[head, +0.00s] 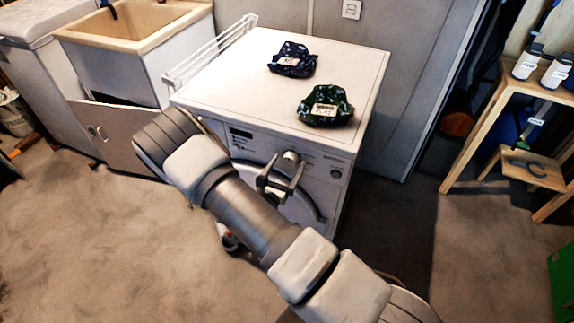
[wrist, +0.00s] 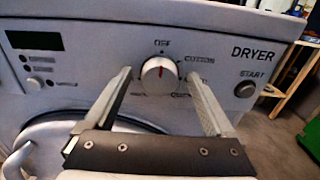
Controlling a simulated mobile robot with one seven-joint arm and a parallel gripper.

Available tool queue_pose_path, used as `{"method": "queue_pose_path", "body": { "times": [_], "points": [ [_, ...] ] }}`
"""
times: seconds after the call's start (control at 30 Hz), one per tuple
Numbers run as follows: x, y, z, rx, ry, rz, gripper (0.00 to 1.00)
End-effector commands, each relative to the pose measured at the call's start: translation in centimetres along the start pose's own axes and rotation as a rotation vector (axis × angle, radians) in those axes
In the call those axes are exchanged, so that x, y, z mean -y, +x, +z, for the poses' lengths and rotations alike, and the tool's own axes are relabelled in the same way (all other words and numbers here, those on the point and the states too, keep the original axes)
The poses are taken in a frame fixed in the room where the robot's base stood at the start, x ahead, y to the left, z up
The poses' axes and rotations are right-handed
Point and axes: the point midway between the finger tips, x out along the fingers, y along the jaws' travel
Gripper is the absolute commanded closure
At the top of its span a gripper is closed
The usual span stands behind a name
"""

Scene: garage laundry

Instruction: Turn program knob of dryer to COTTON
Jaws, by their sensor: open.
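The white dryer (head: 215,88) stands in the middle of the head view, its front towards me. In the wrist view its program knob (wrist: 159,76) is a round white dial with a red mark that points up at OFF. The COTTON label (wrist: 201,58) is printed to the upper right of the knob. My gripper (wrist: 160,78) is open, with one finger on each side of the knob. I cannot tell whether the fingers touch it. In the head view my gripper (head: 279,182) is at the dryer's front panel, and my arm hides part of the front.
The START button (wrist: 244,90) is right of the knob. A sink (head: 130,28) stands to the left and a wooden shelf (head: 500,95) to the right.

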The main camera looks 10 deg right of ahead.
Motion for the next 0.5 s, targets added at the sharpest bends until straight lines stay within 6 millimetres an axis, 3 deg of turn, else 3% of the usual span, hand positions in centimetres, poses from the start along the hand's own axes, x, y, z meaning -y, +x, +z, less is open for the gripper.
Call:
{"method": "queue_pose_path", "body": {
  "times": [0.23, 0.5],
  "points": [
    [-0.01, 0.06, 0.02, 0.0, 0.0, 0.0, 0.13],
    [0.0, 0.04, 0.02, 0.0, 0.0, 0.0, 0.61]
  ]
}}
